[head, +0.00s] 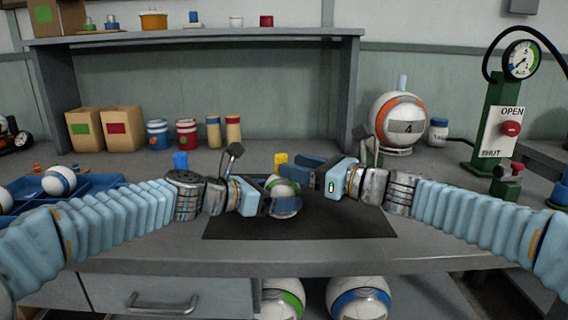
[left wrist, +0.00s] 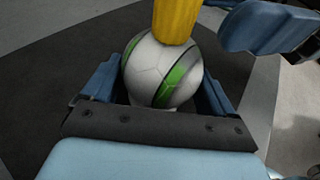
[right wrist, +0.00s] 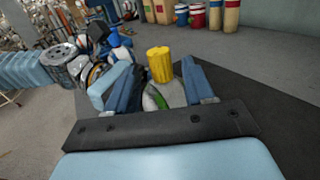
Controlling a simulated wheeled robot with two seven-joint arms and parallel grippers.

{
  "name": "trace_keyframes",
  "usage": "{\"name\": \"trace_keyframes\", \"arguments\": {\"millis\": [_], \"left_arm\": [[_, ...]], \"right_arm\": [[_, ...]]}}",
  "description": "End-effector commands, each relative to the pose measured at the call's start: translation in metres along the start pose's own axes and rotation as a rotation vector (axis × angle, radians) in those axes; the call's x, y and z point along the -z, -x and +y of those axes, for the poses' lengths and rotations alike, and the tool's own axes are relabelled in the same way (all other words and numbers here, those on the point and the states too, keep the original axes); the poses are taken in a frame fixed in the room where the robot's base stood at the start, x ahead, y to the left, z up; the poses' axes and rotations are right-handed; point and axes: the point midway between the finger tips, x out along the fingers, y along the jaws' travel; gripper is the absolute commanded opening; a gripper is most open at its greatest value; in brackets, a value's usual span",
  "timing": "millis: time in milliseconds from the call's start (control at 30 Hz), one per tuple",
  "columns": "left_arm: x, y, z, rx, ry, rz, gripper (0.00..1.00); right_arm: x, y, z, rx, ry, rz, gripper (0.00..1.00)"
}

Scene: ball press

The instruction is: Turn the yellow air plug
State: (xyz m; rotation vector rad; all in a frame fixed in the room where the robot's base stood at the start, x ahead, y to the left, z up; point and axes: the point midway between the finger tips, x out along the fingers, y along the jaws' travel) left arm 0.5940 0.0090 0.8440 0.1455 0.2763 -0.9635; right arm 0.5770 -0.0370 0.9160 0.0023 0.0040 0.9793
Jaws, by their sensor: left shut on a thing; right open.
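The yellow air plug (head: 281,158) stands upright on top of a white ball with a green stripe (head: 284,187). My left gripper (head: 272,200) is shut on the ball, with one finger on each side of it, as the left wrist view shows around the ball (left wrist: 160,72). The plug (left wrist: 176,20) rises from the ball there, its top cut off. My right gripper (head: 308,168) is open, just right of the plug. In the right wrist view the plug (right wrist: 160,64) stands between and beyond its fingers, apparently untouched.
A dark mat (head: 330,222) lies under the grippers. A blue tray with balls (head: 92,184) is at the left. A ball with an orange ring (head: 398,120) stands at the back right, near a green gauge post (head: 497,110). A shelf (head: 200,36) spans the back.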

Motion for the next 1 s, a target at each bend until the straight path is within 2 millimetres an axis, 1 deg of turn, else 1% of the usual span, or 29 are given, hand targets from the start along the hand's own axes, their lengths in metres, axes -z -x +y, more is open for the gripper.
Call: {"name": "trace_keyframes", "arguments": {"millis": [33,100,200,300,467,800,833,900,1000], "left_arm": [[0.0,0.0,0.0,0.0,0.0,0.0,0.68],[0.0,0.0,0.0,0.0,0.0,0.0,0.68],[0.0,0.0,0.0,0.0,0.0,0.0,0.68],[0.0,0.0,0.0,0.0,0.0,0.0,0.68],[0.0,0.0,0.0,0.0,0.0,0.0,0.68],[0.0,0.0,0.0,0.0,0.0,0.0,0.68],[0.0,0.0,0.0,0.0,0.0,0.0,0.9],[0.0,0.0,0.0,0.0,0.0,0.0,1.0],[0.0,0.0,0.0,0.0,0.0,0.0,1.0]], "right_arm": [[-0.001,0.013,-0.001,0.005,0.001,0.0,0.53],[-0.001,0.029,-0.001,0.005,0.002,0.0,0.53],[0.0,0.049,0.0,0.004,0.001,0.0,0.53],[0.0,0.063,-0.001,0.004,0.0,0.0,0.53],[0.0,0.074,0.0,0.001,-0.001,0.0,0.53],[0.0,0.074,0.0,0.001,-0.001,0.0,0.53],[0.0,0.074,0.0,0.001,-0.001,0.0,0.53],[0.0,0.074,0.0,0.001,-0.001,0.0,0.53],[0.0,0.074,0.0,0.001,0.0,0.0,0.53]]}}
